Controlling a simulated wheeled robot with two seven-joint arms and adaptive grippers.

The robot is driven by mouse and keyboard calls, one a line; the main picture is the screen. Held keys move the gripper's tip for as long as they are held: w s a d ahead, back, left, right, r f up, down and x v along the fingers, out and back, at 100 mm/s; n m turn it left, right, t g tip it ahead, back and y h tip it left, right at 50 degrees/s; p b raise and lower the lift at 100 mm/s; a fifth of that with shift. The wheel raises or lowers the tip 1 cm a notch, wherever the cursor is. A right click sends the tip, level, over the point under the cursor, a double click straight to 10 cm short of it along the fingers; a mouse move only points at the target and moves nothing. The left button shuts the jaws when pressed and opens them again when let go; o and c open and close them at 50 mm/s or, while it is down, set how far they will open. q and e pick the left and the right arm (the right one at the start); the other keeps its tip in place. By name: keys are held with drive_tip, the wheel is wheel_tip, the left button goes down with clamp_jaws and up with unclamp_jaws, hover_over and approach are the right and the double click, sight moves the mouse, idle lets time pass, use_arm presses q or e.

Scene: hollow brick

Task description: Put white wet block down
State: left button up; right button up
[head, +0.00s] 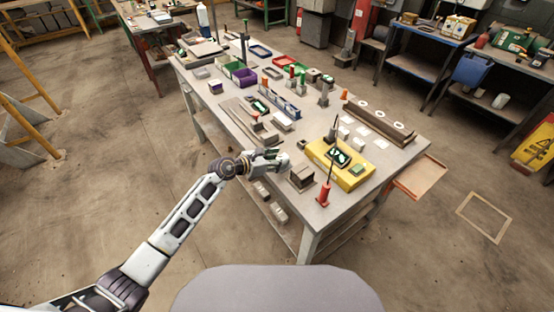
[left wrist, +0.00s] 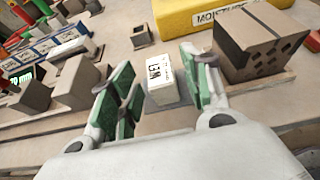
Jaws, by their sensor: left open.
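The white wet block (left wrist: 162,82), marked WET, is upright on the bench top in the left wrist view. My left gripper (left wrist: 157,66) is open, with one green-padded finger on each side of the block. A gap shows between the block and the left finger; the right finger is close beside it, and I cannot tell if they touch. In the head view my left gripper (head: 272,160) is low over the near edge of the bench (head: 228,108); the block there is hard to make out. My right gripper is not in view.
A brown hollow brick (left wrist: 258,40) stands just right of the gripper, also in the head view (head: 301,176). Behind it is a yellow moisture box (head: 355,176). Grey blocks (left wrist: 78,84) crowd the left.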

use_arm(q)
drive_tip(key=shift+r, duration=0.15)
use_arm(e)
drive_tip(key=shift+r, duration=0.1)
use_arm(q)
drive_tip(key=v, duration=1.2)
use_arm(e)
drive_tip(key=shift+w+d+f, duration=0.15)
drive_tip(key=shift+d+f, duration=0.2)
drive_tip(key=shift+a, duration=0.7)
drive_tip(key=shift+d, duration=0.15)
